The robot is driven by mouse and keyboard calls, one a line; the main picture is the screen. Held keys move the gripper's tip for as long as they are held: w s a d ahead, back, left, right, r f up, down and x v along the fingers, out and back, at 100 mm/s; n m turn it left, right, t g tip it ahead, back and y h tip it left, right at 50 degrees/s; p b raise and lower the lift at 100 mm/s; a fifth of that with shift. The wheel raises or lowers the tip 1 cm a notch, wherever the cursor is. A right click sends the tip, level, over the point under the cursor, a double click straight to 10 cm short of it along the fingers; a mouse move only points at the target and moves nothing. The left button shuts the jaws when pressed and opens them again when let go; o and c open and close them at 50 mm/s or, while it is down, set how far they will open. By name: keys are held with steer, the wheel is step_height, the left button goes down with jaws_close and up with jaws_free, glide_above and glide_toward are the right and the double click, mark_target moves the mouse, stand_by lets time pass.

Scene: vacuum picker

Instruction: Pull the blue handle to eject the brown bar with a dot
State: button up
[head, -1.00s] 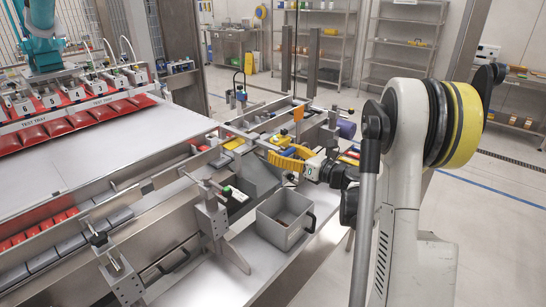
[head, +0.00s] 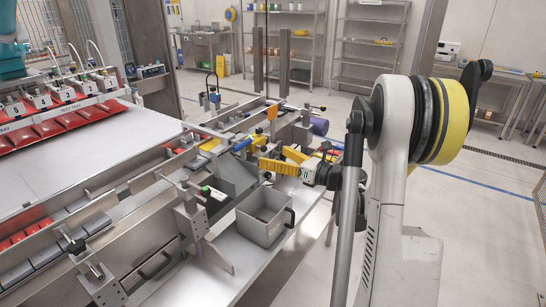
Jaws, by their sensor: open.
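The blue handle (head: 242,145) shows in the head view as a short blue bar on the metal machine frame, left of the jaws. My gripper (head: 270,162), with yellow fingers, is open and points left. It is just right of the handle and slightly lower in the picture, apparently apart from it and with nothing seen between the fingers. I cannot make out a brown bar with a dot.
A grey metal bin (head: 265,219) with a handle stands on the ledge below my gripper. Rails and clamps crowd the left; a white tray surface (head: 95,150) lies beyond. The floor at the right is clear.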

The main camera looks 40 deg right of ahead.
steer(key=v, duration=1.2)
steer(key=shift+r, duration=0.1)
